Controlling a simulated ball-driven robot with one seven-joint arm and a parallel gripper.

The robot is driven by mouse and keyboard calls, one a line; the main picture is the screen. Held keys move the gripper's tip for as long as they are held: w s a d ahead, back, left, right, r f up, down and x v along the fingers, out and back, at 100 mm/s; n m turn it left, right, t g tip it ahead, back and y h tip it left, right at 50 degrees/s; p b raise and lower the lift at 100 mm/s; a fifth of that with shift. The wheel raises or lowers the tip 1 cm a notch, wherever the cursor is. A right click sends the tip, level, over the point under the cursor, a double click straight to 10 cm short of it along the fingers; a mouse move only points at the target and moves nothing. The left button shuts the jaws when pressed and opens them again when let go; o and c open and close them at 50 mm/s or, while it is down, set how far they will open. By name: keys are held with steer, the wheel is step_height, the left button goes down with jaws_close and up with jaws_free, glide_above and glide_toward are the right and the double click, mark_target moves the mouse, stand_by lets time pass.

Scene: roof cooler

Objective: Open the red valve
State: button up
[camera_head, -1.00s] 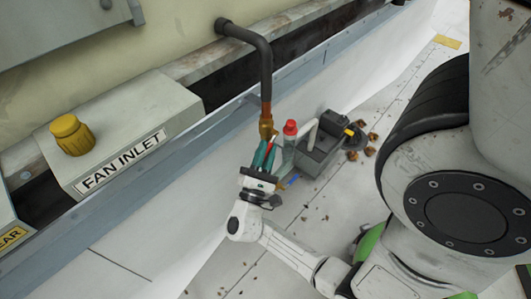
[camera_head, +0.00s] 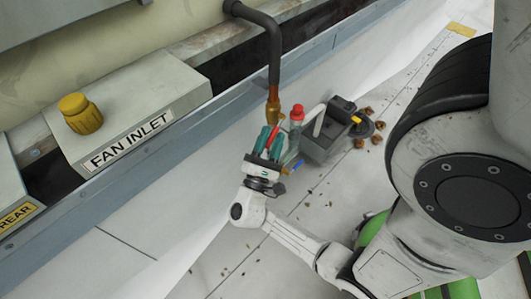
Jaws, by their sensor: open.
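The red valve handle (camera_head: 275,130) is a small red lever below the brass fitting (camera_head: 273,107) at the lower end of a dark bent pipe (camera_head: 272,55). My gripper (camera_head: 269,139) points up the picture at it, with its two teal fingers apart. The red lever shows at the fingertips, partly hidden by them. I cannot tell whether the fingers touch it or whether it lies between them.
A clear bottle with a red cap (camera_head: 297,113) stands close at the gripper's right. A dark grey box-shaped device (camera_head: 325,140) is beside it. The metal cooler ledge (camera_head: 150,145) and FAN INLET box (camera_head: 130,118) with a yellow knob (camera_head: 80,113) are at left.

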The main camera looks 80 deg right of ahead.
steer(key=v, duration=0.9)
steer(key=shift+a+f, duration=0.25)
steer(key=shift+a, duration=0.1)
